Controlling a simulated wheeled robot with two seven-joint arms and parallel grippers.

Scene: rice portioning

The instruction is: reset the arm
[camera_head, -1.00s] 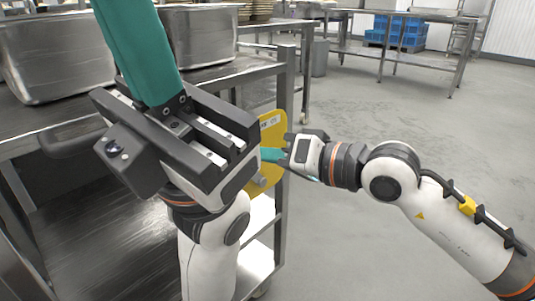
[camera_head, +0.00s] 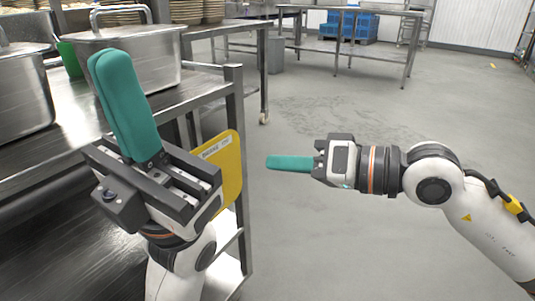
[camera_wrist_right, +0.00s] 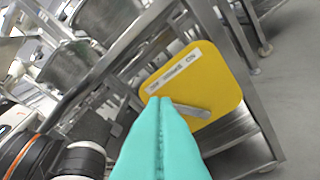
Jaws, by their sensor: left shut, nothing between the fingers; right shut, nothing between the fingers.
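My left gripper (camera_head: 122,92) is in the left of the head view, in front of the metal cart. Its teal fingers point up and are shut with nothing between them. My right gripper (camera_head: 268,162) is near the middle of the head view, its teal fingers pointing left over open floor. They are pressed together and empty, and they also show in the right wrist view (camera_wrist_right: 160,100). A gap separates the right fingertips from the yellow panel (camera_head: 229,178) on the cart in the head view.
The metal cart (camera_head: 236,110) fills the left side and carries steel pots (camera_head: 165,55) with lids. The yellow panel also shows in the right wrist view (camera_wrist_right: 222,82). A steel table (camera_head: 385,12) and blue crates (camera_head: 362,27) stand at the back.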

